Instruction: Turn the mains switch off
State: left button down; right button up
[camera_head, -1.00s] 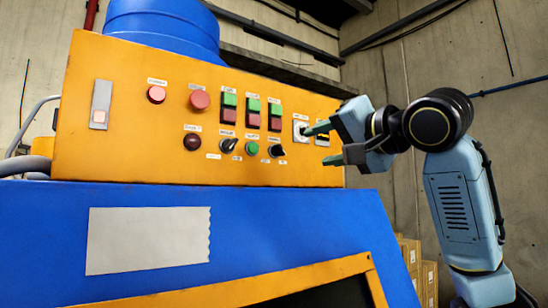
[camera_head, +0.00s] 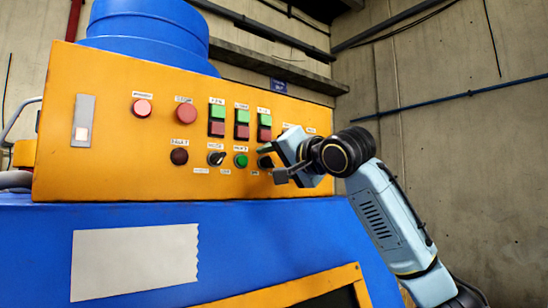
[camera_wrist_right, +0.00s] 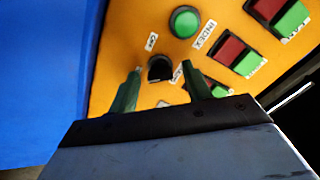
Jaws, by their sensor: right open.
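The orange control panel (camera_head: 110,170) fills the left of the head view. A black rotary knob (camera_wrist_right: 160,69) sits on it beside a green round button (camera_wrist_right: 185,21), with an "OFF" label (camera_wrist_right: 151,42) close by. I cannot read whether its other, partly hidden label names the mains. In the head view the knob (camera_head: 265,162) is partly covered by my right gripper (camera_head: 270,164). My right gripper (camera_wrist_right: 162,72) is open, its green fingertips on either side of the knob. I cannot tell whether they touch it. My left gripper is out of view.
Red-and-green button pairs (camera_head: 242,124) stand above the knob row. Another black knob (camera_head: 216,158) and a red button (camera_head: 186,113) are to the left. The blue machine body (camera_head: 40,235) lies below. The space by the concrete wall (camera_head: 450,130) at right is clear.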

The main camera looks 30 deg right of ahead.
jog(key=c, duration=1)
jog(key=shift+m, duration=0.3)
jog(key=m+b, duration=0.1)
jog(key=m, duration=0.2)
jog(key=shift+a+f, duration=0.1)
jog(key=m+b, duration=0.1)
jog(key=m, duration=0.4)
jog(key=m+b, duration=0.1)
jog(key=m, duration=0.2)
jog(key=shift+w+m, duration=0.1)
jog(key=shift+m, duration=2.1)
